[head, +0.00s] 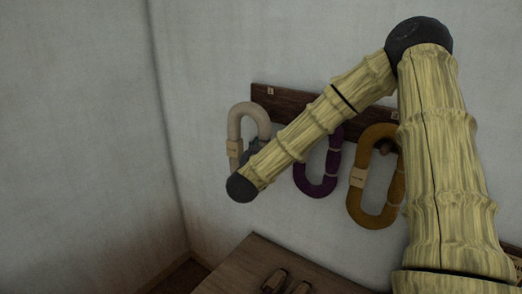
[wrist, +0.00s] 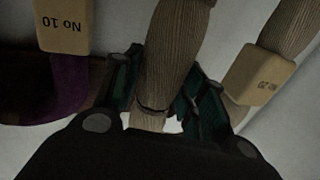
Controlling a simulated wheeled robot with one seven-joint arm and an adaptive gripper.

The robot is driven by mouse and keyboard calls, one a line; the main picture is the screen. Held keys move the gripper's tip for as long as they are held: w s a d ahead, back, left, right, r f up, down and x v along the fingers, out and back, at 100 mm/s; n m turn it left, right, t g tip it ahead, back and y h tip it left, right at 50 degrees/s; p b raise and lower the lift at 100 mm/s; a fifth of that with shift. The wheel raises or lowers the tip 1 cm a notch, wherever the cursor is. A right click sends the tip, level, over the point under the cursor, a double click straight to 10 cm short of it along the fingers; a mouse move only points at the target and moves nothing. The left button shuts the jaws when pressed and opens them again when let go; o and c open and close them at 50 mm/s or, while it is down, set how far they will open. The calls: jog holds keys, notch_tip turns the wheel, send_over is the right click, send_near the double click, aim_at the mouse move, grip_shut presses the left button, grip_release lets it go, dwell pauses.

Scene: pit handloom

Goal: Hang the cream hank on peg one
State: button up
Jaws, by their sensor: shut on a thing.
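The cream hank (head: 237,122) is a closed loop with a tan label, in front of the left end of the dark peg rail (head: 292,106) in the head view. Peg one, below the small "1" tag (head: 270,90), is hidden, so I cannot tell whether the loop is around it. My gripper (wrist: 162,85) is shut on one strand of the cream hank (wrist: 172,50) in the wrist view, with teal fingers on both sides. The other strand carries a label (wrist: 258,76) at the right. In the head view my arm mostly hides the gripper.
A purple hank (head: 316,190) and an ochre hank (head: 374,218) hang to the right along the rail. A brown wooden surface (head: 235,270) with small dark objects (head: 274,281) lies below. The wall corner is left, with clear room before it.

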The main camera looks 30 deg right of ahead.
jog(key=w+d, duration=0.2)
jog(key=d, duration=0.6)
jog(key=shift+w+f, duration=0.4)
dwell(0.5)
jog(key=shift+d+f, duration=0.15)
jog(key=shift+f, duration=0.05)
jog(key=o, duration=0.8)
jog(key=shift+c, duration=0.2)
jog(key=o, duration=0.3)
jog(key=shift+f, duration=0.1)
jog(key=shift+o, duration=0.7)
jog(key=shift+w+d, duration=0.1)
jog(key=shift+d, duration=0.1)
jog(key=v, duration=1.2)
